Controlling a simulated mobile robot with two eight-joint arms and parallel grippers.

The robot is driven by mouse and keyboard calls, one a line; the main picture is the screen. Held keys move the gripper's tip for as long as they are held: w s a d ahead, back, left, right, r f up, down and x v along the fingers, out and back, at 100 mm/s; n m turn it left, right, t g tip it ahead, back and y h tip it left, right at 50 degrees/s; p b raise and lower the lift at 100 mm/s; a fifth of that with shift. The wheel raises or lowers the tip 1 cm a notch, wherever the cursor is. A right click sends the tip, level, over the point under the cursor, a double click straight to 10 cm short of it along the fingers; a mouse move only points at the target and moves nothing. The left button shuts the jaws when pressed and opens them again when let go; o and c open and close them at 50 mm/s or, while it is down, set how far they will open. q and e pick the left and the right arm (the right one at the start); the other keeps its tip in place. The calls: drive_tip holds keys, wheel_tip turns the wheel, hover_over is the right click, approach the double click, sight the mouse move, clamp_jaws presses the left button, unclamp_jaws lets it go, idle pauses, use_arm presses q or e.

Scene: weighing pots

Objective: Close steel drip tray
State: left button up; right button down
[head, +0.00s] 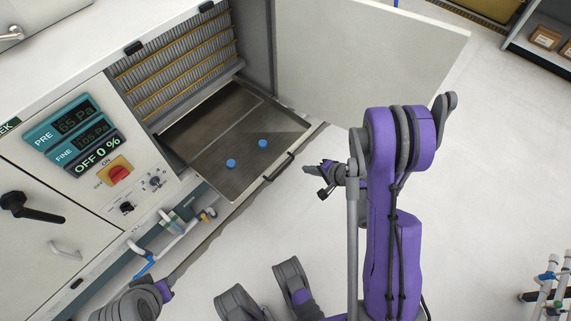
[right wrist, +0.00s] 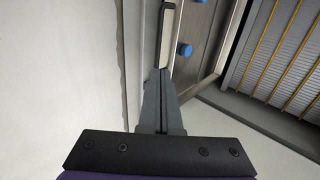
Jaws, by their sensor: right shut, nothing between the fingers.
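The steel drip tray (head: 225,165) is pulled out of the lower part of the open cabinet, with two blue round pieces on its floor. Its dark bar handle (head: 279,167) is on the outer front edge. My right gripper (head: 309,169) is shut and empty, a little to the right of the handle in the head view. In the right wrist view, the shut fingertips (right wrist: 160,72) point toward the tray's front edge and appear close to the handle (right wrist: 168,8); contact cannot be told. No left gripper fingers can be made out.
The white cabinet door (head: 370,60) stands open beyond the tray. Left of the tray are a control panel with displays and a red switch (head: 119,173), and pipes with valves (head: 180,225) below. White floor is clear around the gripper. Shelving with boxes (head: 545,38) is far right.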

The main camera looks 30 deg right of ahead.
sight(278, 160)
drive_tip(key=b+x, duration=0.1)
drive_tip(key=x, duration=0.9)
drive_tip(key=shift+f, duration=0.2)
drive_tip(key=w, duration=0.1)
drive_tip(key=w+a, duration=0.1)
drive_tip(key=shift+w+r, duration=0.1)
drive_tip(key=shift+w, duration=0.15)
drive_tip(key=shift+w+a, duration=0.2)
drive_tip(key=shift+w, duration=0.45)
